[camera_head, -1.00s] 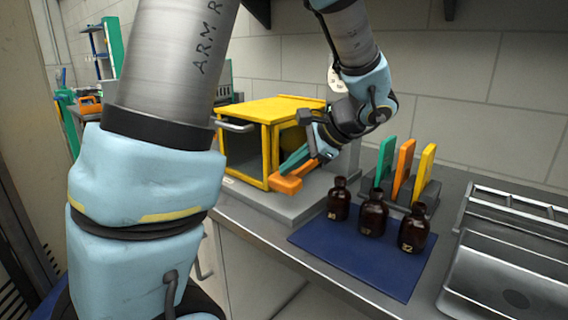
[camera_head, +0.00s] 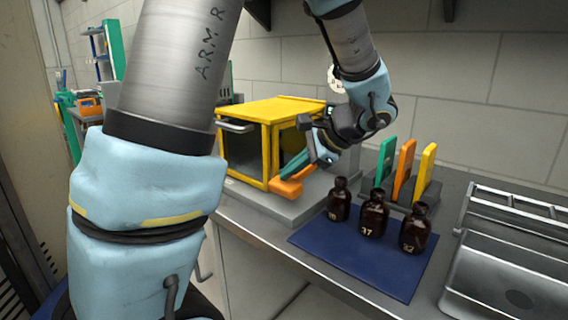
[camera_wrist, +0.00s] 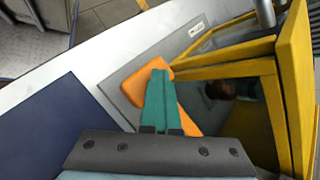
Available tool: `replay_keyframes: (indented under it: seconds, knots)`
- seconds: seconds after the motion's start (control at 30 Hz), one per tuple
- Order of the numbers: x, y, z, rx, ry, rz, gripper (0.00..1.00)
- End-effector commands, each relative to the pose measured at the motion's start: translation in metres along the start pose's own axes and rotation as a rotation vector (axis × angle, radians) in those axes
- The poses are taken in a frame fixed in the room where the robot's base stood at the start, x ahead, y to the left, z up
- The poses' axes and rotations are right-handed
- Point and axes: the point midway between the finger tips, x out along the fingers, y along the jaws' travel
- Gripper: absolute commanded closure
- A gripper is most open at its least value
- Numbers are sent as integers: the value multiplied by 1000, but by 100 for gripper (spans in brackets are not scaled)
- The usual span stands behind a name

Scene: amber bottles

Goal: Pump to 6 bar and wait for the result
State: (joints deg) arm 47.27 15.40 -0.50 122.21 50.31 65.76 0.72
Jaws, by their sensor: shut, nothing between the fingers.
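A yellow-framed box (camera_head: 270,110) with a glazed front stands on a grey base (camera_head: 250,196). An orange lever-like bar (camera_head: 287,188) sits beside its right front corner. My gripper (camera_head: 284,174) is shut and empty, its teal fingers pointing down at the orange bar. In the wrist view, the shut fingertips (camera_wrist: 160,74) overlie the orange bar (camera_wrist: 190,114); touching seems likely but I cannot be sure. A dark brown object, perhaps a bottle (camera_wrist: 221,89), shows inside the box. A round white dial (camera_head: 335,79) is partly hidden behind my arm; its reading is not legible.
Several amber bottles (camera_head: 373,214) stand on a blue mat (camera_head: 330,252) to the right. Behind them, green, orange and yellow upright paddles (camera_head: 405,168) stand in a rack. A metal tray (camera_head: 505,270) lies at the far right. The mat's front is clear.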

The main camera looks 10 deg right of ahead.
Motion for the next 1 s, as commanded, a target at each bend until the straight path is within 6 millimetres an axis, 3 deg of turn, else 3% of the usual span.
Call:
replay_keyframes:
  seconds: [0.57, 1.0]
  knots:
    - [0, 1, 0, 1, -1, 2, 100]
    - [-16, -11, 11, 0, 1, 0, 100]
